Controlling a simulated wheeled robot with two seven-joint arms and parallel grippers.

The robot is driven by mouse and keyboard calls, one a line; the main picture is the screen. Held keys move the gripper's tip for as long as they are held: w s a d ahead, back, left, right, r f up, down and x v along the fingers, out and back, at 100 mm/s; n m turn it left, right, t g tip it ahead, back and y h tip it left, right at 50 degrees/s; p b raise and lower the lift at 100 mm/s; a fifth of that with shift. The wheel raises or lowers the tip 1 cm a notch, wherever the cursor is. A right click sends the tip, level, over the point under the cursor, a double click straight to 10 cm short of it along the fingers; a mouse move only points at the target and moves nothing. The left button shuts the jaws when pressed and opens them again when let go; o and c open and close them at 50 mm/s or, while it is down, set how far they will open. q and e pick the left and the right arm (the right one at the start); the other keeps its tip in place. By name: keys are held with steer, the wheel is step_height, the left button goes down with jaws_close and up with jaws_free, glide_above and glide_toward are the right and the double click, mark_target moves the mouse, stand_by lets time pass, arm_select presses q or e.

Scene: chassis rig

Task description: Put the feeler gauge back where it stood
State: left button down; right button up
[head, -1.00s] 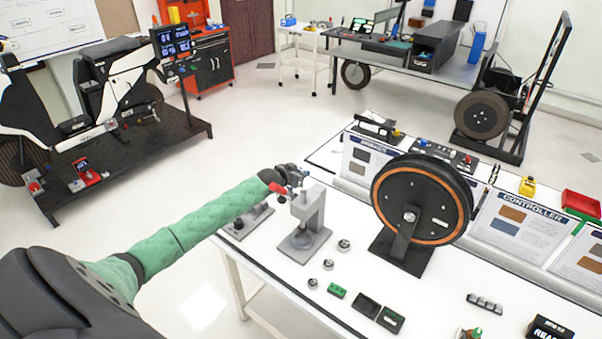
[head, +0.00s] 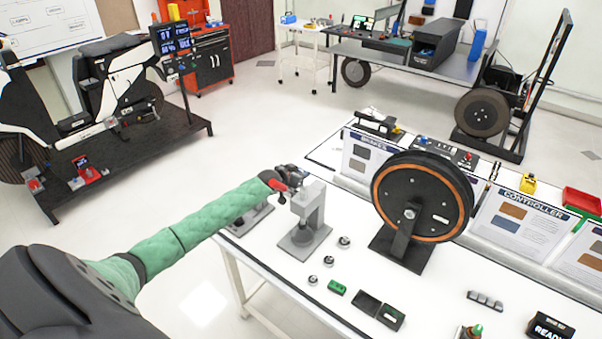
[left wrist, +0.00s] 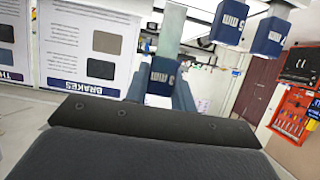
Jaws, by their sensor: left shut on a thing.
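My left gripper (head: 297,174) is at the top of a grey upright stand (head: 308,213) near the left end of the white table. In the left wrist view my gripper (left wrist: 162,90) is shut on the feeler gauge (left wrist: 164,76), a blue piece with a white "mm" label and a pale metal strip beyond it. The gauge is too small to make out in the head view. Two more blue labelled pieces (left wrist: 229,22) and (left wrist: 270,37) show to the right in the wrist view, apart from the held one. My right gripper is not in view.
A black wheel on a stand (head: 422,210) stands right of the grey stand. Information panels (head: 372,160) line the back of the table.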

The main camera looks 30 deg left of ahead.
arm_select(q)
steer(key=shift+f+b, duration=0.35)
steer(key=shift+f, duration=0.55)
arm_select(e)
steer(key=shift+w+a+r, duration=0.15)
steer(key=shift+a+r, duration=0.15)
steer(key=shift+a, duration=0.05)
arm_select(q)
steer(key=shift+f, duration=0.6)
steer(key=shift+f+b, duration=0.45)
steer(key=shift+b, duration=0.05)
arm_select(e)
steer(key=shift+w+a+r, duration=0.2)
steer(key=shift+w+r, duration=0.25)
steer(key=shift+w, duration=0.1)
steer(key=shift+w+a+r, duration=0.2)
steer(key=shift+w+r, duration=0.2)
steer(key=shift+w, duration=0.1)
arm_select(q)
steer(key=shift+f, duration=0.1)
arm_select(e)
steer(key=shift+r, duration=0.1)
